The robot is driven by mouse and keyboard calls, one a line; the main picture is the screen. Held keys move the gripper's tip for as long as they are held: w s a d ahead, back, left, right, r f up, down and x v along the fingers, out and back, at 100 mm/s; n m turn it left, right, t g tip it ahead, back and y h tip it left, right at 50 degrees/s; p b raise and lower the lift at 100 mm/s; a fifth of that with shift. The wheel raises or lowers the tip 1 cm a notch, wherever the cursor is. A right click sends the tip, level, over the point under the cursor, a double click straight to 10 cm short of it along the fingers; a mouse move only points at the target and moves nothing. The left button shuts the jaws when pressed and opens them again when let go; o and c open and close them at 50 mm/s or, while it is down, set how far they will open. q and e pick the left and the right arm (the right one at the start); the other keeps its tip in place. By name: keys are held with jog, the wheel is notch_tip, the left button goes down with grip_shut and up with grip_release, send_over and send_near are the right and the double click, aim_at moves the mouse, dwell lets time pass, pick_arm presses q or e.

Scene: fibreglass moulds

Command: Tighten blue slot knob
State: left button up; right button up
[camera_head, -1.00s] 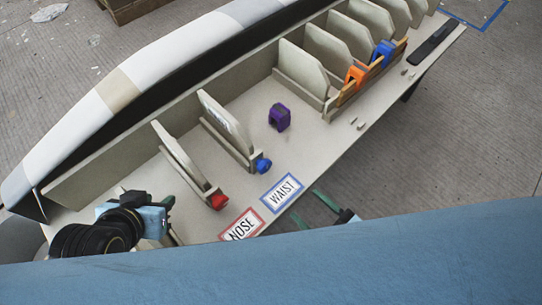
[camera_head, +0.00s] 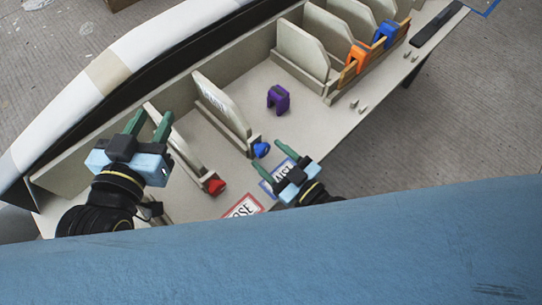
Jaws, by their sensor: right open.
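The blue knob (camera_head: 261,149) sits at the front end of the slot that holds an upright board (camera_head: 222,103), above the WAIST label. My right gripper (camera_head: 282,155) is open just right of and in front of the blue knob, apart from it as far as I can tell, with its green fingers pointing up and left. Its body partly covers the WAIST label (camera_head: 266,188). My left gripper (camera_head: 149,121) is at the left, over the back part of the bench near the red-knob slot.
A red knob (camera_head: 216,187) ends the slot to the left, by the NOSE label (camera_head: 243,207). A purple block (camera_head: 278,99) stands on the bench. Orange (camera_head: 355,60) and blue (camera_head: 384,36) clamps sit on the wooden rack at the right. Small pegs (camera_head: 354,104) stand near the front edge.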

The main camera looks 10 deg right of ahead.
pick_arm(q)
jog(key=shift+w+d+r, duration=0.1)
jog(key=shift+r, duration=0.25)
pick_arm(e)
jog(key=shift+w+a, duration=0.2)
jog(key=shift+w, duration=0.1)
jog(key=c, duration=1)
pick_arm(q)
jog(key=shift+f, duration=0.15)
pick_arm(e)
jog(key=shift+m, duration=1.3)
jog(key=shift+m+p, duration=0.35)
jog(key=shift+m, duration=0.75)
pick_arm(q)
jog(key=shift+s+a+f+g, duration=0.25)
jog(key=shift+f+g, duration=0.15)
jog(key=shift+f, duration=0.3)
jog(key=shift+s+a+f+g, duration=0.2)
jog(key=shift+f+g, duration=0.2)
jog(key=shift+f, duration=0.25)
pick_arm(e)
jog(key=shift+m, duration=1.1)
